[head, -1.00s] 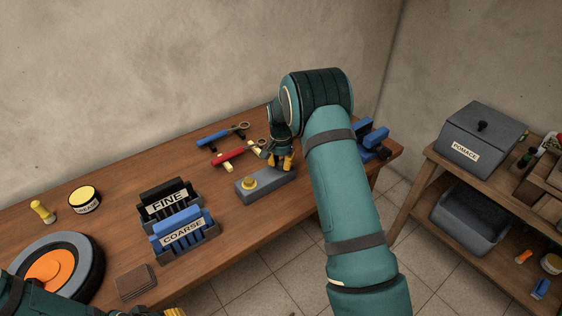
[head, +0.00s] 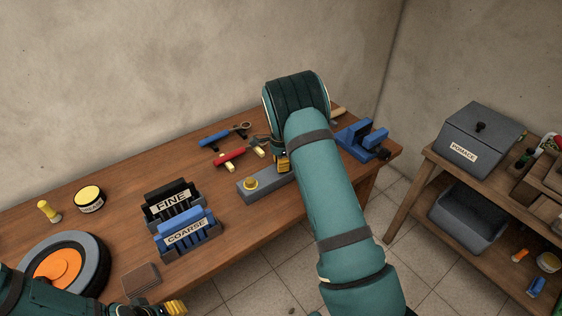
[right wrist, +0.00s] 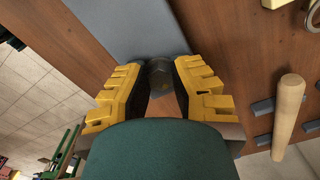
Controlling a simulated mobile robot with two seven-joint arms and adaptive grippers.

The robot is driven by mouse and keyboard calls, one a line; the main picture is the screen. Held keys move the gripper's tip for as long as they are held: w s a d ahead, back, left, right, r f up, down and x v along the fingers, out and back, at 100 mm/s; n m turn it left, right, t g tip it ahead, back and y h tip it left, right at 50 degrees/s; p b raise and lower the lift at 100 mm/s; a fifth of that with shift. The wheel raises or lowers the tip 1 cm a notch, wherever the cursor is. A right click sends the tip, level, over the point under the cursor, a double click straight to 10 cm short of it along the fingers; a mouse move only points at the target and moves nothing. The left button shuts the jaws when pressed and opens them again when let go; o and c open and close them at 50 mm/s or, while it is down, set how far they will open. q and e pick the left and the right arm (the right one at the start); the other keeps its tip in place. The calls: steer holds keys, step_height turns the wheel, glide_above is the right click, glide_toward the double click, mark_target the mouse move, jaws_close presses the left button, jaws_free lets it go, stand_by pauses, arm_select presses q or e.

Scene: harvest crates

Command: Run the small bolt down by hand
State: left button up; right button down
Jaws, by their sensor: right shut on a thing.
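The small bolt (right wrist: 160,76) shows in the right wrist view as a dark round head between my right gripper's yellow fingers (right wrist: 156,92), which are shut on it. It is at the end of a grey block (right wrist: 135,28); how deep it sits is hidden. In the head view the block (head: 258,195) lies on the bench with a larger brass bolt (head: 250,184) at its left end. My right gripper (head: 283,164) is over the block's right end and hides the small bolt there. My left gripper (head: 175,308) shows only partly at the bottom edge.
Blue-handled (head: 214,138) and red-handled (head: 230,159) tools lie behind the block. A blue vise (head: 362,138) stands at the bench's right end. FINE and COARSE holders (head: 190,237) and a wheel (head: 92,262) are to the left. A shelf (head: 428,152) stands at right.

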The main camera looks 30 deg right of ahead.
steer(key=shift+w+r+m, duration=0.1)
steer(key=shift+m, duration=1)
steer(key=c, duration=0.8)
jaws_free()
step_height(320, 180, up, 12)
